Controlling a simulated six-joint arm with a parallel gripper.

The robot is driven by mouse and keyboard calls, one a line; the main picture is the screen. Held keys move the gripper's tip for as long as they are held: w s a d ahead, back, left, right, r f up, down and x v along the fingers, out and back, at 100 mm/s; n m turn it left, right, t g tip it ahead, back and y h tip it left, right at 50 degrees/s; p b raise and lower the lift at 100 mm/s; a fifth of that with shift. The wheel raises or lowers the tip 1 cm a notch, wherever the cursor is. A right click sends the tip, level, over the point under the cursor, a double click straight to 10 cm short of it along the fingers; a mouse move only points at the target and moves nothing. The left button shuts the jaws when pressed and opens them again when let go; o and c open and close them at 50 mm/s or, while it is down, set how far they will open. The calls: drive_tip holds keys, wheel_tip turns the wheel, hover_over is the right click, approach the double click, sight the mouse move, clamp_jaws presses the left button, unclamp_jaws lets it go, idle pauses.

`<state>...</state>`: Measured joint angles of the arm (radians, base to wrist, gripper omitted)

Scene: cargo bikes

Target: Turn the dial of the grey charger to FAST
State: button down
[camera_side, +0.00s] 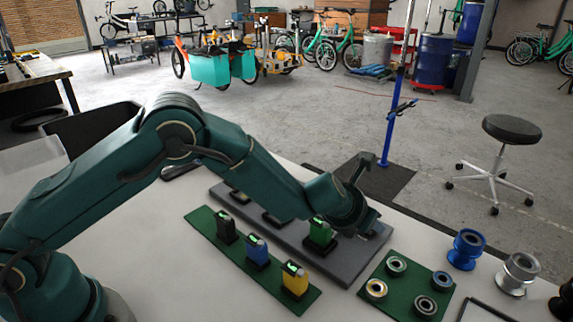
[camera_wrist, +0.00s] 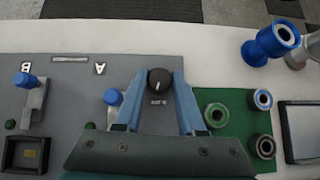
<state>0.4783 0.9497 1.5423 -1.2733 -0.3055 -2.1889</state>
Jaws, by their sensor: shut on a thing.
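The grey charger is a flat grey panel (camera_wrist: 75,95) with raised letters A and B, which look upside down in the wrist view. It also shows in the side view (camera_side: 345,272), under my arm. Its dial (camera_wrist: 159,80) is a round black knob with a short white pointer line, near the panel's right end. My gripper (camera_wrist: 158,78) is shut on the dial, with one blue finger on each side. Small lettering between the fingers is too blurred to read. In the side view my gripper (camera_side: 362,222) hides the dial.
Blue-topped grey parts (camera_wrist: 26,82) stand on the panel. A green mat (camera_side: 393,308) with several rings lies to the right. Blue (camera_side: 466,250) and silver (camera_side: 518,274) spools stand beyond it. Another green strip (camera_side: 228,252) holds black, blue and yellow blocks.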

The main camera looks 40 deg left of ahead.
drive_tip(key=shift+r, duration=0.15)
drive_tip(key=c, duration=0.5)
unclamp_jaws()
drive_tip(key=shift+d+n, duration=0.15)
drive_tip(key=shift+n, duration=0.15)
